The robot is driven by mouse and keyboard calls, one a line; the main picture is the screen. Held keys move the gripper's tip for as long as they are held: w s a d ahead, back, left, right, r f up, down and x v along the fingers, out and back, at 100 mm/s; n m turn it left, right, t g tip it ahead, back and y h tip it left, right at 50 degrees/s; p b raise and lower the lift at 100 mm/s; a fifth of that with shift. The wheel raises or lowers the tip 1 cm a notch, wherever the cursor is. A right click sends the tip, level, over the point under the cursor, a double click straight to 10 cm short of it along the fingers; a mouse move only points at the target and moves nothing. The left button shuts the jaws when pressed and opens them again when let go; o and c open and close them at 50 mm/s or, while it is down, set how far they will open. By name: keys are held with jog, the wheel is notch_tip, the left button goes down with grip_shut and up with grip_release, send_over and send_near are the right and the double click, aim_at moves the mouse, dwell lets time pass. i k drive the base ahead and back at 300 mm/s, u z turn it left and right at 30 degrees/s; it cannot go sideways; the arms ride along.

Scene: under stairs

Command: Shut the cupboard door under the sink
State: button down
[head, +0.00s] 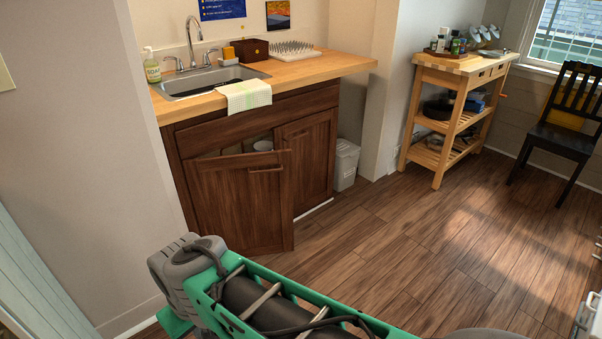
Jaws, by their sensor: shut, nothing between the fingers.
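The brown wooden cupboard (245,108) stands under the sink (210,80). Its left door (238,205) is partly open, hinged at the left and swung out into the room. Its bar handle (267,169) is near the top right of the door. A dark gap shows above the door, with a pale object (263,145) inside. The right door (307,155) is shut. My gripper is not in view.
A towel (244,96) hangs over the counter edge (335,65). A grey bin (345,165) stands right of the cupboard. A wooden trolley (458,105) and black chair (565,125) are farther right. The wood floor (430,225) between is clear. A wall (80,150) is close at left.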

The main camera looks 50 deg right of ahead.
aim_at(245, 199)
jog(key=u, duration=0.15)
jog(key=k, duration=0.3)
jog(key=z, duration=0.95)
jog(key=i, duration=1.15)
jog(key=u, duration=0.9)
